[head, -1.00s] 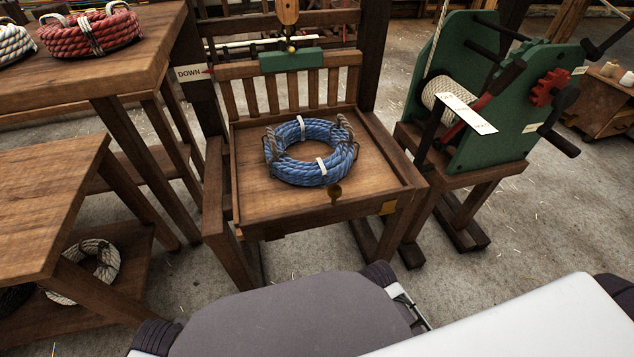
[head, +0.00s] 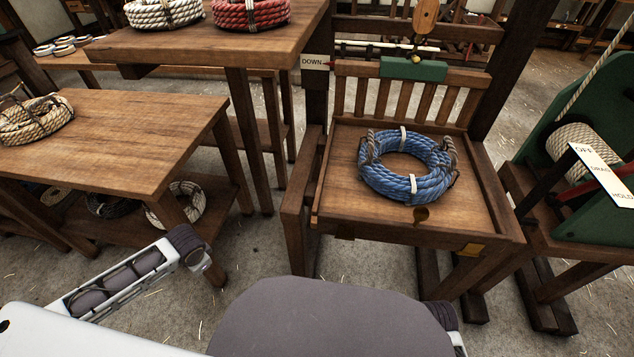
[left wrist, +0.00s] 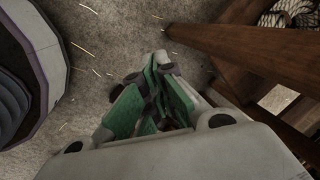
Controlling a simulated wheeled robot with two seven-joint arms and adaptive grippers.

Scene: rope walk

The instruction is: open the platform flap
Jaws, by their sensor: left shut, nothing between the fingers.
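The wooden platform (head: 340,200) has low side rims and a slatted back, and carries a blue rope coil (head: 405,165) with pale bands. The front board is upright; I cannot tell which part is the flap. In the left wrist view my left gripper (left wrist: 152,98), with green fingers, is shut and empty above the concrete floor, apart from the wooden legs. It does not show in the head view. My right gripper is not in view.
A wooden table (head: 120,140) with a rope coil (head: 32,118) stands at left. A taller table (head: 220,45) holds white and red coils. A green winch (head: 590,150) stands close at right. A "DOWN" sign (head: 313,62) is on the left post. Floor before the platform is clear.

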